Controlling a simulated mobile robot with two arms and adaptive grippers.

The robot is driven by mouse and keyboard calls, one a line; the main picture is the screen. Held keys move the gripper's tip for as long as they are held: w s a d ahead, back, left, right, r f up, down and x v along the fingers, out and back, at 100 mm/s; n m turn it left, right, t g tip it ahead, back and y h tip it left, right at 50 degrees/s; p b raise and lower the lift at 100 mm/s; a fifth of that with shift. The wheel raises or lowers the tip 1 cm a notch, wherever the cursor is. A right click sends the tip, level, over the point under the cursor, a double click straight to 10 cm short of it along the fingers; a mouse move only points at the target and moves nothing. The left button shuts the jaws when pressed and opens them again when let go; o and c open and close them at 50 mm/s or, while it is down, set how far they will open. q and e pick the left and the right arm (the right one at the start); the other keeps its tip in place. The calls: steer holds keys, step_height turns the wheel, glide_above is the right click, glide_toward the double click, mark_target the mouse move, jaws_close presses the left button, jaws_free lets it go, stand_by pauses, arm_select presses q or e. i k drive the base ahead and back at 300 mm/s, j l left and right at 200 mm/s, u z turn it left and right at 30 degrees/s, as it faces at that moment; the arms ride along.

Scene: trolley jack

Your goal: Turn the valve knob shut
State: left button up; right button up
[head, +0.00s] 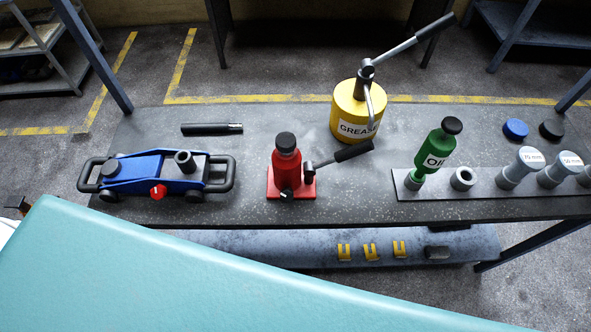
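The blue trolley jack (135,175) lies at the left of the dark workbench, with black bar handles at both ends and a short black upright socket. A red knob (158,191) sits on its near side. A red bottle jack (287,165) stands upright at mid-bench, with a small black knob (287,195) low on its front and a lever out to the right. How far either knob is turned cannot be told. A dark part at the left edge, possibly my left gripper (18,205), is mostly hidden, apart from both jacks. My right gripper is not in view.
A black rod (212,129) lies behind the trolley jack. A yellow grease can (355,110), a green oil bottle (436,150) and a grey holder (420,189) with cylinders stand to the right. A large teal surface (180,280) covers the lower left foreground.

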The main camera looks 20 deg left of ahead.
mark_target(286, 194)
steer(key=k+l+u, duration=0.2)
steer(key=l, duration=0.15)
steer(key=k+l+u, duration=0.2)
steer(key=l, duration=0.15)
steer(key=k+l+u, duration=0.2)
steer(key=l, duration=0.15)
steer(key=i, duration=0.1)
